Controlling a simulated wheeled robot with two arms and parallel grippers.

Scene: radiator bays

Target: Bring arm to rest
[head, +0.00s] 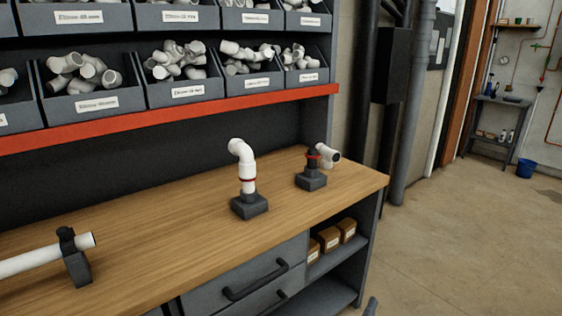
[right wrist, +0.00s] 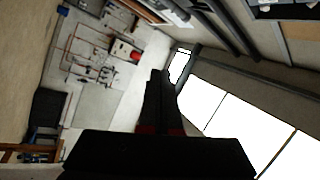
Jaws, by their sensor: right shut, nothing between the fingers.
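My right gripper (right wrist: 160,78) points away from the camera in the right wrist view, its dark fingers together and nothing between them. Beyond it I see the room, tilted, and no object touches it. In the head view only a small grey piece, perhaps of my right arm, shows at the bottom edge, right of the workbench (head: 150,255). My left gripper is in neither view.
On the bench stand a white elbow pipe (head: 243,165) in a dark block, a second holder (head: 311,180) with a white fitting, and a clamped white pipe (head: 30,261) at left. Bins of fittings (head: 84,102) line the shelf behind. The floor (head: 455,245) at right is clear.

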